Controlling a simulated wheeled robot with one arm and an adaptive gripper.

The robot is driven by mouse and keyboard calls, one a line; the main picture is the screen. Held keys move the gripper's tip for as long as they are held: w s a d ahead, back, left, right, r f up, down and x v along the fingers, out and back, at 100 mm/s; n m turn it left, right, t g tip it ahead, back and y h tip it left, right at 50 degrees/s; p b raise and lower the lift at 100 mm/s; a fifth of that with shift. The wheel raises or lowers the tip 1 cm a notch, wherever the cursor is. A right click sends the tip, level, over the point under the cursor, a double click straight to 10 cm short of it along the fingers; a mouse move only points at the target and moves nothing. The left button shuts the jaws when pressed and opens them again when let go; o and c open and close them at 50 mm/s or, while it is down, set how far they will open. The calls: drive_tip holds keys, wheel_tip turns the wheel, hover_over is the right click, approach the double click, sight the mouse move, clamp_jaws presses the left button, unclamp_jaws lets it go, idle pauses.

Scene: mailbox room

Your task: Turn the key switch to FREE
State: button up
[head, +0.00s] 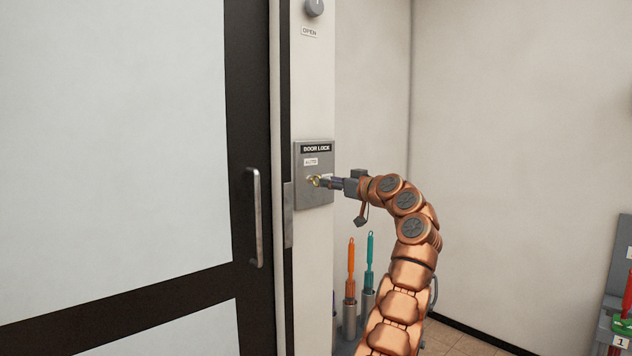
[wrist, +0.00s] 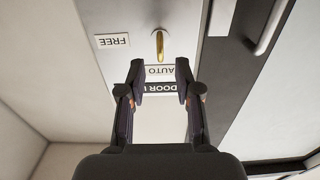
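The grey door lock plate (head: 314,198) is on the white wall strip beside the door. It has a DOOR LOCK label (head: 316,148) and an AUTO label (head: 311,161). A gold key (wrist: 159,45) stands in the plate; in the wrist view, which is upside down, its long side lines up with the AUTO label (wrist: 160,71). The FREE label (wrist: 112,41) is to its left there. My gripper (wrist: 160,65) is open, with the key seen just beyond the gap between its fingertips. In the head view my gripper (head: 328,182) is close to the key, partly covering it.
A dark-framed door with a metal handle (head: 255,217) is left of the plate. A round grey knob (head: 314,8) with an OPEN label is above. Orange (head: 350,275) and teal (head: 369,265) handled tools stand below my arm. A rack (head: 620,300) is at far right.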

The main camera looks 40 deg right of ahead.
sight(317, 179)
drive_tip(key=w+p, duration=0.1)
drive_tip(key=w, duration=0.4)
drive_tip(key=shift+r+p, duration=0.15)
drive_tip(key=shift+p, duration=0.2)
drive_tip(key=shift+w+d, duration=0.1)
drive_tip(key=shift+w, duration=0.65)
clamp_jaws()
